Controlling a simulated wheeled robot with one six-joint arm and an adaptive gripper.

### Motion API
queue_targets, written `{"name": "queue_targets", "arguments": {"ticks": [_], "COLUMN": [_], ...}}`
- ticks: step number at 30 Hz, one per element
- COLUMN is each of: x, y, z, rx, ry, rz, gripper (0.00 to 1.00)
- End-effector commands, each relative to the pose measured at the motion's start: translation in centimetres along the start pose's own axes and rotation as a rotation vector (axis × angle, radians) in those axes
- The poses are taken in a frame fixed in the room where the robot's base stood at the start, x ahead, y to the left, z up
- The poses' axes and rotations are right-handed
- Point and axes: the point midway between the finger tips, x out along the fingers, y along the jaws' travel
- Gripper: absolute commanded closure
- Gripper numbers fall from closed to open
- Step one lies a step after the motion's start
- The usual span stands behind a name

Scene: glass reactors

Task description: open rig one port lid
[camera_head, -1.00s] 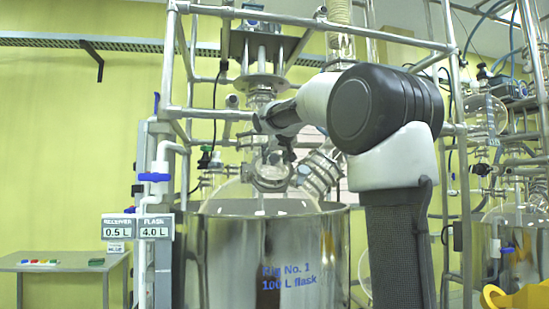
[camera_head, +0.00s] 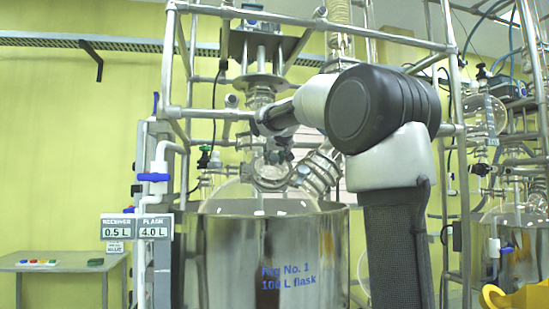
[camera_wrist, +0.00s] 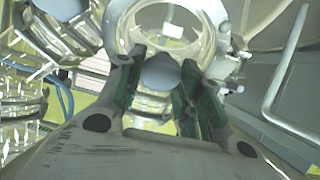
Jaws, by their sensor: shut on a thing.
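Rig one is the large steel vessel (camera_head: 225,250) marked "Rig No. 1, 100 L flask", with a glass flask (camera_head: 228,197) in it. My gripper (camera_head: 275,157) is over the glass necks on the flask top, small and partly lost against the glass in the head view. In the wrist view the dark green fingers of my gripper (camera_wrist: 162,85) are shut on a rounded grey-blue piece, which looks like the port lid (camera_wrist: 160,72). A clear glass ring (camera_wrist: 208,30) lies just beyond it. I cannot tell whether the lid touches its port.
A steel pipe frame (camera_head: 215,114) surrounds the flask top, and an angled glass neck (camera_head: 318,172) is close to the right of my gripper. Another grey-blue cap (camera_wrist: 62,8) shows at the wrist view's upper left. A side table (camera_head: 60,262) stands left; a second rig (camera_head: 515,245) stands right.

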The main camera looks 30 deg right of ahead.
Motion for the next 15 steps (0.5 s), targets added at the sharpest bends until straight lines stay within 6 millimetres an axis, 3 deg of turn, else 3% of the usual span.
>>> {"name": "queue_targets", "arguments": {"ticks": [15], "x": [-2.8], "y": [-3.6], "z": [-0.9], "rx": [-0.106], "ry": [0.001], "rz": [0.322], "gripper": [1.00]}}
